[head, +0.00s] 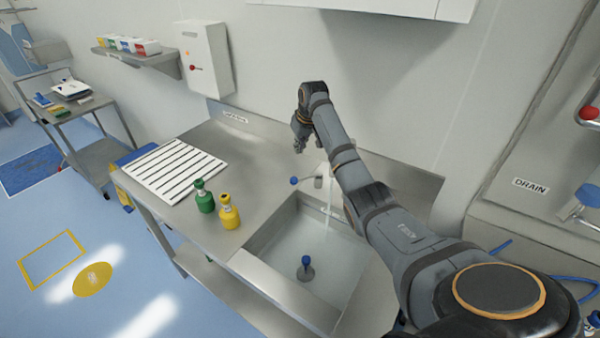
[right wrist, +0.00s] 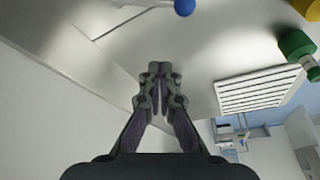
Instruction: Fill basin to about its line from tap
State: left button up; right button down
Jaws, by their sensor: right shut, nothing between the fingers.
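The steel basin (head: 262,240) is set into the counter. A dark plug or standpipe with a blue top (head: 306,262) stands in it. The tap (head: 311,182) is on the back side of the basin, with a blue-knobbed lever (head: 294,181). A pale stream of water (head: 328,210) appears to run down from it. I cannot make out the fill line or the water level. My right gripper (head: 298,142) is above and behind the lever, apart from it. In the right wrist view its fingers (right wrist: 160,78) are shut and empty, with the blue knob (right wrist: 184,7) beyond. My left gripper is not in view.
A green bottle (head: 204,198) and a yellow bottle (head: 228,212) stand left of the basin. A white slatted rack (head: 175,168) lies farther left on the counter. The wall is close behind my right gripper, with a white box (head: 207,58) on it.

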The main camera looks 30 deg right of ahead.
aim_at(306, 177)
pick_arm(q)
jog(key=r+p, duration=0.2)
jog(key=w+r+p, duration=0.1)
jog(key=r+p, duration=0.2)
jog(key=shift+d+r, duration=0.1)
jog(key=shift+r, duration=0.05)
pick_arm(e)
notch_tip(306, 177, down, 10)
jog(key=shift+s, duration=0.4)
